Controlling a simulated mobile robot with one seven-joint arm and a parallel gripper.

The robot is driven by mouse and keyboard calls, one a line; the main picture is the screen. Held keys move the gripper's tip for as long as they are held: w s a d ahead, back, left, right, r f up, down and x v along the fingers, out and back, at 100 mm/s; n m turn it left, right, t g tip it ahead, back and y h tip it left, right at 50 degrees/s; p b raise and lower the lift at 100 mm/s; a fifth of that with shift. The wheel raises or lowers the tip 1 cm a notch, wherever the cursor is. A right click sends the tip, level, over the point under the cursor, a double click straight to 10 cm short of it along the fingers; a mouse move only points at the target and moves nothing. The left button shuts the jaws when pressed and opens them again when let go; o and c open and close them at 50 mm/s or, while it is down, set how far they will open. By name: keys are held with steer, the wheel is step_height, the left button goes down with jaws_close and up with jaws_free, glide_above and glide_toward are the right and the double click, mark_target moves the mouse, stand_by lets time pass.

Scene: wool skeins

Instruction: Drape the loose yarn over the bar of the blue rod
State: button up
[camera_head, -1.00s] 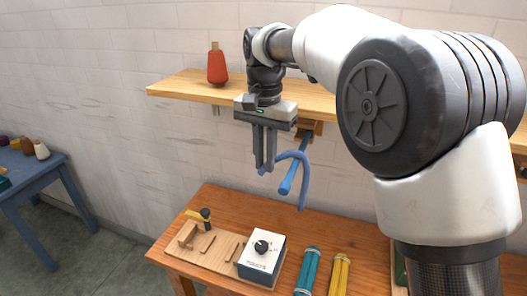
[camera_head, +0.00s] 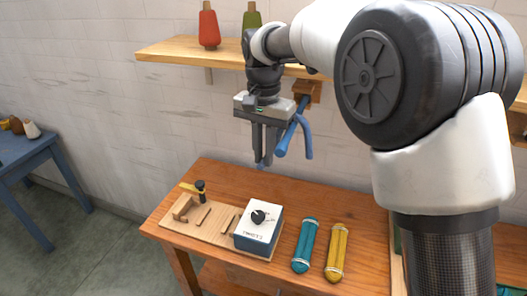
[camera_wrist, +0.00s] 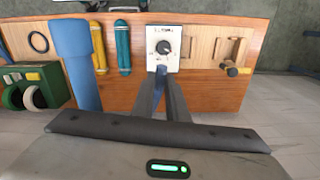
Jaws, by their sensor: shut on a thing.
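The blue rod (camera_head: 284,146) sticks out from a wooden block under the shelf and slants down toward me. My gripper (camera_head: 262,163) is left of the rod, pointing down, its fingers close to the bar. It is shut on the loose yarn, a lighter blue strand (camera_head: 307,143). A bit of blue shows at the fingertips. The strand's other end hangs right of the rod, its bend near the bar; I cannot tell whether it rests on it. In the wrist view my gripper (camera_wrist: 161,80) is shut, and a large blue shape, rod or yarn, stands left of it.
The shelf (camera_head: 170,48) above carries a red cone (camera_head: 208,27) and a green cone (camera_head: 251,18). The wooden table (camera_head: 205,175) below holds a white-topped box with a knob (camera_head: 257,222), a teal skein (camera_head: 304,245) and a yellow skein (camera_head: 337,250). A blue table (camera_head: 40,160) stands far left.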

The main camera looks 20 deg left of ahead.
stand_by(0.4)
steer(key=o, duration=1.9)
steer(key=shift+c, duration=0.2)
step_height(320, 180, up, 6)
steer(key=p, duration=0.5)
steer(key=shift+f, duration=0.25)
steer(key=shift+r, duration=0.1)
